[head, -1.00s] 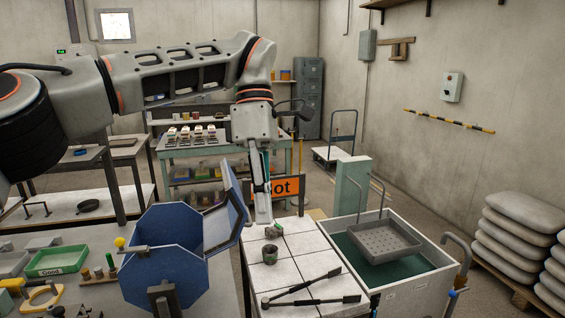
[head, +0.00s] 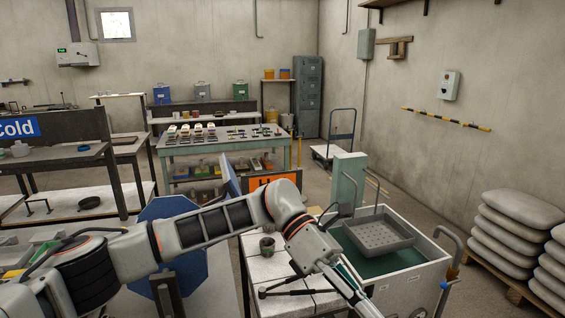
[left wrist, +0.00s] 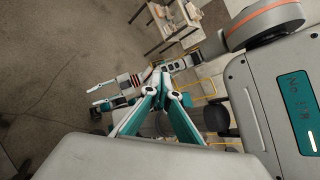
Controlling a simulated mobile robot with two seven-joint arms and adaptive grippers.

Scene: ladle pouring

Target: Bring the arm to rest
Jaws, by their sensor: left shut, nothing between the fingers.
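A white tiled table (head: 262,270) holds a small dark pot (head: 267,246) and a black long-handled tool (head: 285,292), partly hidden by my arm. Right of it a grey tank (head: 415,278) of dark green liquid carries a perforated tray (head: 380,236). Stacked sacks (head: 515,230) stand at the far right.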

